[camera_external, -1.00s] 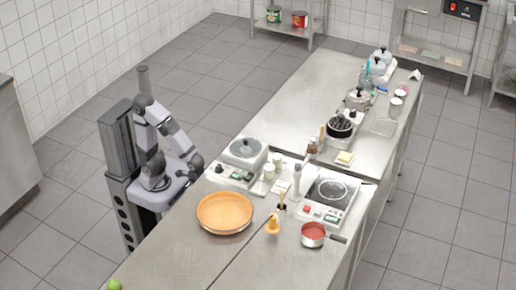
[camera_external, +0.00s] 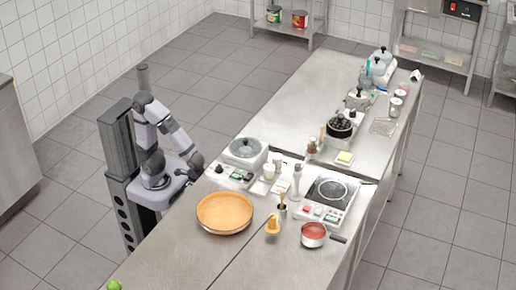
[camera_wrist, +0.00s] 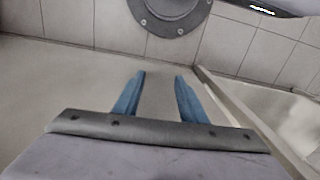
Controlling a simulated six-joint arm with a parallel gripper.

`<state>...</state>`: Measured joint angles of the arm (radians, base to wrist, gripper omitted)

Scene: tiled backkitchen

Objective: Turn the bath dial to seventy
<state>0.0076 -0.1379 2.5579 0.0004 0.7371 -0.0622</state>
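A white bench unit with a round grey lid (camera_external: 245,148) stands on the steel table nearest my arm; it looks like the bath. Its front panel (camera_external: 236,174) carries small dark controls, too small to read any number or pointer. My gripper (camera_external: 194,169) is in the air at the table's left edge, just left of this panel and apart from it. In the wrist view my gripper (camera_wrist: 161,76) shows two blue fingers spread apart with nothing between them. No dial shows in the wrist view.
An orange pan (camera_external: 225,212) sits in front of the unit. A hot plate (camera_external: 331,192) with coloured buttons, a red-filled saucepan (camera_external: 313,235) and small containers stand to the right.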

